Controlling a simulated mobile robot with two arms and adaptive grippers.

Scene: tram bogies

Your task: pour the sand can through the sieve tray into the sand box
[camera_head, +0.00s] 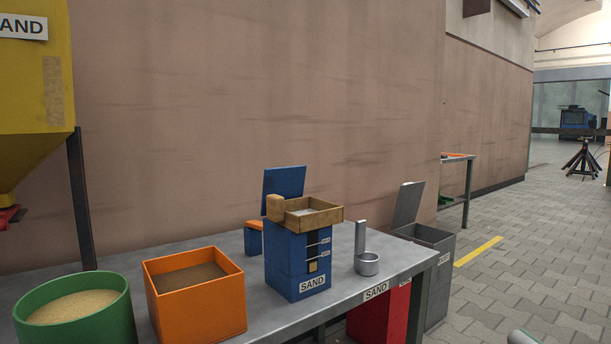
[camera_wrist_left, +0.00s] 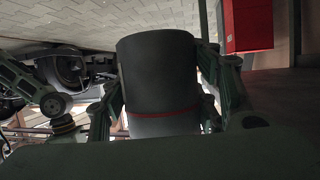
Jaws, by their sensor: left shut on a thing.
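The blue sand box (camera_head: 290,262) stands on the grey bench, with a SAND label on its front and its lid raised behind. The wooden sieve tray (camera_head: 330,217) sits on top of the box; its mesh looks pale and bare. In the left wrist view my left gripper (camera_wrist_left: 165,98) is shut around a dark grey can (camera_wrist_left: 158,70) with a red band, which I take for the sand can. The can's mouth and contents are hidden. Neither the can nor my left gripper shows in the head view.
On the bench (camera_head: 219,262) stand an orange box (camera_head: 205,318) of dark material, a green tub (camera_head: 115,325) of sand and a small metal cup (camera_head: 368,265) with an upright handle. A yellow hopper (camera_head: 30,90) hangs left. A grey lidded bin (camera_head: 440,290) stands beyond the bench's right end.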

